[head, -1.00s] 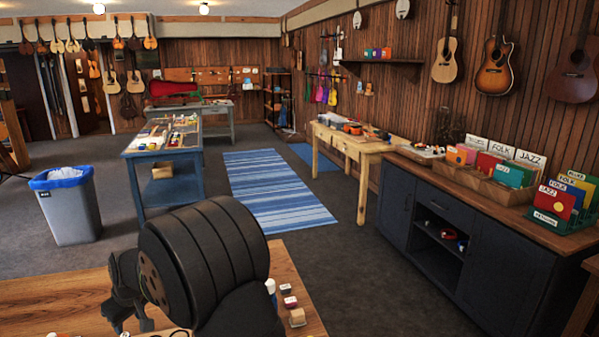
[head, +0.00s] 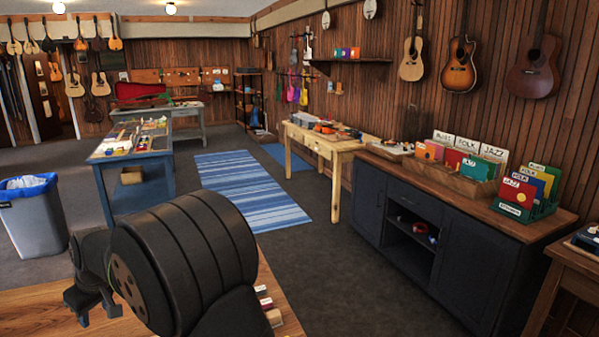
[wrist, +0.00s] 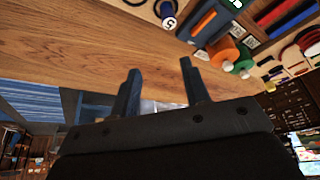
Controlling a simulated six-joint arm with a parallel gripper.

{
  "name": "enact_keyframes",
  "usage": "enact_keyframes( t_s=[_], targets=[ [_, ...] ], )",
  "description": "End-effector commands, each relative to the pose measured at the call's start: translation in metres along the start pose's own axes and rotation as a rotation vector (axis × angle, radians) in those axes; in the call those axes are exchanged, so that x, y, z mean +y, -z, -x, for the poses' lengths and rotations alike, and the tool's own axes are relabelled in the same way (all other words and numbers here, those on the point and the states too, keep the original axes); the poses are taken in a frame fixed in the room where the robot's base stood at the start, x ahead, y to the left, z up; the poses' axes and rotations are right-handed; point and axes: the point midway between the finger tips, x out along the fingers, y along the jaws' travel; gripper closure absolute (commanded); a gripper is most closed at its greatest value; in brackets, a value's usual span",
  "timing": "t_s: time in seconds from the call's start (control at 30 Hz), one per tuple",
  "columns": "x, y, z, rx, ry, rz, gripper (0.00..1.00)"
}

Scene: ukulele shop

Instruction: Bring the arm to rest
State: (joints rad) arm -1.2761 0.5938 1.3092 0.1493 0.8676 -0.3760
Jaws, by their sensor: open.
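My gripper (head: 91,309) shows at the lower left of the head view, above a wooden workbench top (head: 35,311). My own dark arm link fills the lower middle and hides much of that bench. In the wrist view my gripper (wrist: 158,88) has its two dark fingers spread apart. Nothing sits between the fingers. The bare wooden bench top (wrist: 80,40) lies beyond them.
On the bench are spools, an orange one (wrist: 222,52), and a numbered cylinder (wrist: 167,12). Small blocks (head: 267,305) lie at its right edge. A grey bin (head: 35,220) stands left. A dark cabinet (head: 470,255) stands right. The floor by the striped rug (head: 250,190) is clear.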

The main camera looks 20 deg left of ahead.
Motion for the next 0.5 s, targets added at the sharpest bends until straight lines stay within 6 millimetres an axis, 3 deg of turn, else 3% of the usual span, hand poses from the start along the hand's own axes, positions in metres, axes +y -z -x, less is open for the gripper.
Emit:
enact_keyframes(
  t_s=[0.13, 0.5],
  targets=[
    [-0.025, 0.019, -0.007, 0.001, 0.0, 0.005, 0.58],
    [-0.075, 0.038, -0.06, -0.002, 0.001, 0.002, 0.58]
  ],
)
